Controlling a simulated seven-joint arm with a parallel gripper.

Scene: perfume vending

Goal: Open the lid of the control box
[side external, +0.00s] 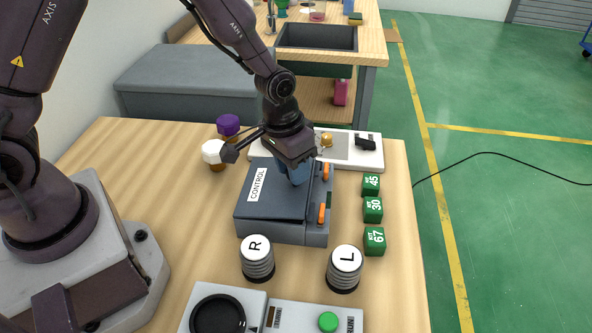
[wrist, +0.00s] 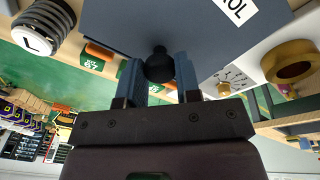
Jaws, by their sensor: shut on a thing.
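The control box (side external: 270,231) is a dark grey-blue case on the wooden table, with a white CONTROL label (side external: 258,184) on its lid (side external: 279,201). Orange parts (side external: 322,213) show along its right side. My gripper (side external: 297,177) points down over the right part of the lid. In the wrist view, its blue fingers (wrist: 159,75) are shut on a dark round knob (wrist: 160,64) at the lid's edge. The lid (wrist: 180,25) fills the top of that view. The lid looks down or nearly so; I cannot tell whether there is a small gap.
Green numbered cubes (side external: 372,210) stand right of the box. Striped cylinders marked R (side external: 257,262) and L (side external: 344,271) stand in front. White-topped (side external: 213,153) and purple-topped (side external: 228,126) items stand behind left. A white panel (side external: 345,158) lies behind.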

